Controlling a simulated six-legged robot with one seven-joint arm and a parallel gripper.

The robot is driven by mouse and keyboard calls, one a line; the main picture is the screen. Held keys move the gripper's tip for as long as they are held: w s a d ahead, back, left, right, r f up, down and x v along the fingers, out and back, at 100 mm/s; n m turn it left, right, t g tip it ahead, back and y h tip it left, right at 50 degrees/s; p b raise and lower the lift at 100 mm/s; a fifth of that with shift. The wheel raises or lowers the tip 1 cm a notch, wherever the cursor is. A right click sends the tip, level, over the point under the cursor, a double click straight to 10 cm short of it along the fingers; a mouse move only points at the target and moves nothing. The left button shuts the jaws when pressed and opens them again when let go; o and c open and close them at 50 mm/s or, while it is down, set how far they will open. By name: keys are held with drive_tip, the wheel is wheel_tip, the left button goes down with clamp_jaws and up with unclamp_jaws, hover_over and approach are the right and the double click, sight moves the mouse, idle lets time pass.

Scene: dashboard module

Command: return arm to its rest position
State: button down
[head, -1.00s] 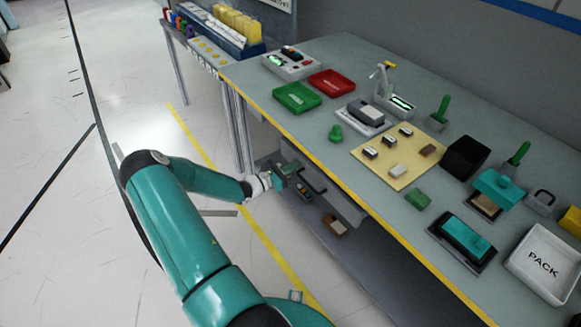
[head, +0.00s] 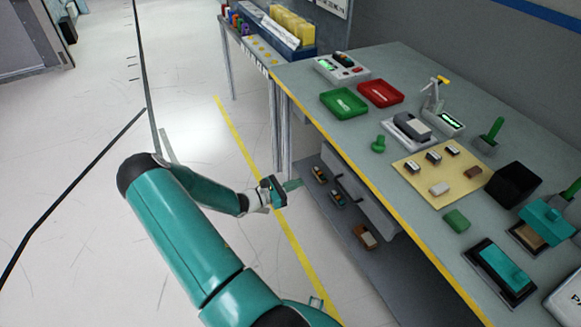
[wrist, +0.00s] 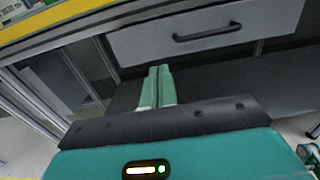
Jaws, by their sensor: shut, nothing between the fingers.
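My teal arm reaches forward from the bottom of the head view, out over the floor to the left of the workbench. My gripper (head: 293,185) is at its end, beside the bench's front edge and below the tabletop. In the wrist view my gripper (wrist: 158,70) shows its two pale green fingers side by side, shut with nothing between them. A grey drawer (wrist: 205,35) with a dark handle is ahead of the fingers, and they look apart from it.
The workbench (head: 395,58) holds a green tray (head: 343,103), a red tray (head: 380,93), a beige mat (head: 413,173) and other items. Its lower shelf (head: 375,262) carries several small parts. Open floor (head: 75,130) lies to the left, with a yellow line under my arm.

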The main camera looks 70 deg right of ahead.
drive_tip(key=w+a+r+m+t+y, duration=0.45)
drive_tip(key=w+a+r, duration=0.5)
drive_tip(key=a, duration=0.35)
drive_tip(key=w+a+r+m+t+y, duration=0.4)
drive_tip(key=w+a+r, duration=0.5)
drive_tip(key=a, duration=0.5)
drive_tip(key=s+a+r+t+y, duration=0.1)
drive_tip(key=s+a+r+t, duration=0.1)
drive_tip(key=a+r, duration=0.3)
drive_tip(key=s+a+r+t+y, duration=0.1)
drive_tip(key=a+r+t, duration=0.3)
drive_tip(key=a, duration=0.8)
drive_tip(key=s+a+r+t+y, duration=0.2)
drive_tip(key=a+r+t, duration=0.2)
drive_tip(key=a+r, duration=0.3)
drive_tip(key=shift+s+a+r, duration=0.25)
drive_tip(key=shift+s+a, duration=0.1)
drive_tip(key=shift+a, duration=0.55)
drive_tip(key=shift+m, duration=0.25)
